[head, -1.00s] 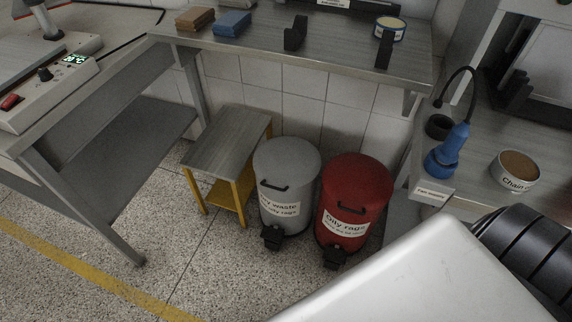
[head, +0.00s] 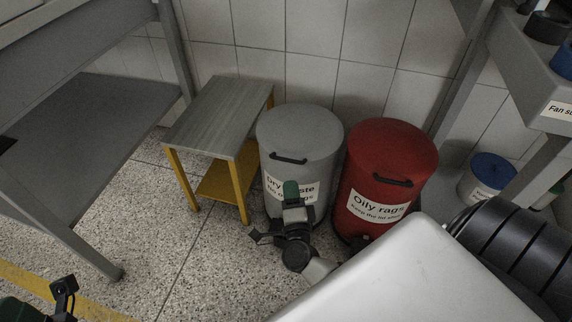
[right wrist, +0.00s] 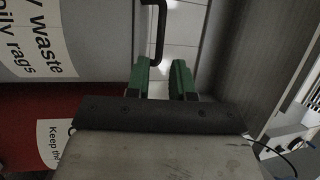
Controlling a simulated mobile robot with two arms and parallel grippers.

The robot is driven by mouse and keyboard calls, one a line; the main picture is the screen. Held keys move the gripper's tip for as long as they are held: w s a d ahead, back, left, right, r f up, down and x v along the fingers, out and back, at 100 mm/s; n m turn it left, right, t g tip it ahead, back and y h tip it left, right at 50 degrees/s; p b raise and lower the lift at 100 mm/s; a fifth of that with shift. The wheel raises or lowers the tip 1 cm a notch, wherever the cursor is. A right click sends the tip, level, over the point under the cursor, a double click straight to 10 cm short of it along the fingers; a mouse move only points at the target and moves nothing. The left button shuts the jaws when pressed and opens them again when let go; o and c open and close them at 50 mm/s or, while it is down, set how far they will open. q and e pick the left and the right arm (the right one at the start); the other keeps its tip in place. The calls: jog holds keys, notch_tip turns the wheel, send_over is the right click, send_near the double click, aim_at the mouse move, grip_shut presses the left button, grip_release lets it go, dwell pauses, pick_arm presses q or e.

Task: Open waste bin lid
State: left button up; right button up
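The grey waste bin (head: 330,150), labelled as dry waste with no oily rags, stands on the floor with its lid (head: 298,128) down. Its dark handle (head: 288,159) is at the lid's front; the handle also shows in the right wrist view (right wrist: 158,32). The red bin (head: 365,175), labelled "Oily rags", stands to its right, lid down. My right gripper (head: 291,188) is in front of the grey bin, just below the handle. In the right wrist view its green fingers (right wrist: 160,78) are apart and empty, with the handle beyond their gap. Part of my left gripper (head: 62,286) shows at the bottom left.
A small stool-like table with yellow legs (head: 215,110) stands left of the grey bin. A grey workbench shelf (head: 90,130) is further left. A blue-lidded tub (head: 492,170) stands right of the red bin. Speckled floor is open in front.

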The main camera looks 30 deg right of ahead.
aim_at(286, 160)
jog(key=b+x, duration=0.2)
jog(key=x, duration=0.7)
jog(key=shift+w+d, duration=0.15)
jog(key=shift+w, duration=0.2)
grip_shut()
